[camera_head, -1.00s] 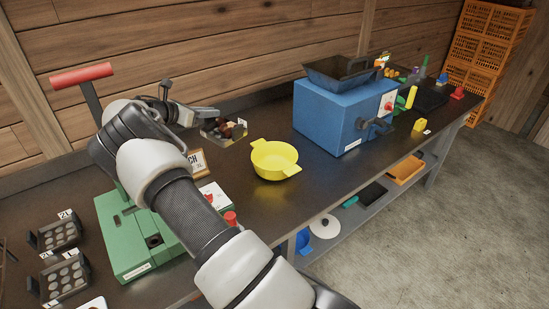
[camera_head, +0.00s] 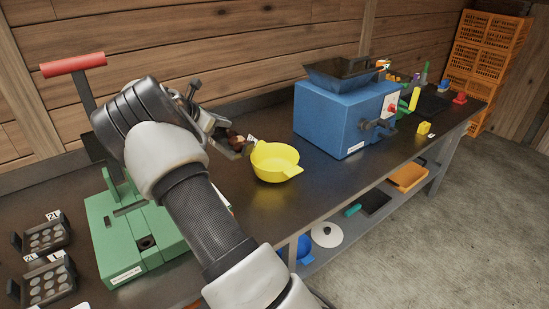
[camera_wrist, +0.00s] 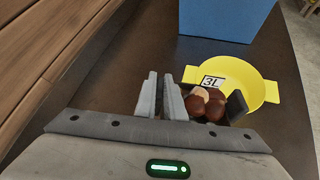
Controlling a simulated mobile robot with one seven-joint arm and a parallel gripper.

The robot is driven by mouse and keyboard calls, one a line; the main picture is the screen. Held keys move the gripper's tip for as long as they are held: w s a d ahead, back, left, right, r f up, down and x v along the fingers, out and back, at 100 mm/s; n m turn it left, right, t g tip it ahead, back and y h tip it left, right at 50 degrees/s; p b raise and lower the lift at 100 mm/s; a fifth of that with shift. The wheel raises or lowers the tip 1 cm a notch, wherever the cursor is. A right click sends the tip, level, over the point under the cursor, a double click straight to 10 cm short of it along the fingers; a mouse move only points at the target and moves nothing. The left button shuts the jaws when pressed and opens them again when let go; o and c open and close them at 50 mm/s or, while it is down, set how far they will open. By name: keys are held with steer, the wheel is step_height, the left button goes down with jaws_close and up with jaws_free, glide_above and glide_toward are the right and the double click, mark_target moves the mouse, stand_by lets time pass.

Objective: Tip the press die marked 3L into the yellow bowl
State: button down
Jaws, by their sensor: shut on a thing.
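The press die marked 3L shows in the wrist view as a dark end (camera_wrist: 238,105) beside several brown chestnuts, with its white label behind them. In the head view the die (camera_head: 230,149) is just left of the yellow bowl (camera_head: 266,178). My gripper (camera_head: 213,130) is shut on the die at its near left side; the fingers (camera_wrist: 162,94) hide the exact grip. The chestnuts still sit in the die, and it overlaps the near left rim of the bowl (camera_wrist: 262,90) in the wrist view. I see no chestnuts in the visible part of the bowl.
A blue machine (camera_head: 335,120) with a dark hopper stands behind and right of the bowl. A green press (camera_head: 140,235) with a red handle is at the left. Two dark dies (camera_head: 48,282) lie front left.

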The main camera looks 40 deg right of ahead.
mark_target(241, 137)
steer(key=shift+s+d+r+m+y+b, duration=0.2)
steer(key=shift+s+d+r+y, duration=0.15)
steer(key=shift+d+r, duration=0.15)
steer(key=shift+s+d+r+m+y+b, duration=0.1)
steer(key=shift+s+d+r+y+b, duration=0.2)
steer(key=shift+d, duration=0.3)
steer(key=shift+s+d+r+t, duration=0.25)
steer(key=shift+d+t, duration=0.05)
steer(key=shift+d, duration=0.05)
steer(key=shift+s+d+f+y, duration=0.1)
steer(key=shift+s+d+y, duration=0.05)
steer(key=shift+d+y, duration=0.1)
steer(key=shift+s+d+m, duration=0.15)
steer(key=shift+d+m, duration=0.1)
steer(key=shift+m, duration=0.05)
steer(key=shift+s+d+f+t+y+b, duration=0.1)
steer(key=shift+s+d+t+y+b, duration=0.2)
steer(key=shift+s+d+y+b, duration=0.15)
steer(key=shift+d, duration=0.3)
steer(key=shift+s+d+r+m+t+y+p, duration=0.3)
steer(key=shift+s+d+r+m+y+p, duration=0.2)
steer(key=shift+d+p, duration=0.2)
stand_by(0.5)
steer(key=shift+s+d, duration=0.1)
steer(key=shift+d, duration=0.05)
steer(key=shift+s+d+r+y+p, duration=0.2)
steer(key=shift+s+d+y+p, duration=0.05)
steer(key=shift+d+y+p, duration=0.2)
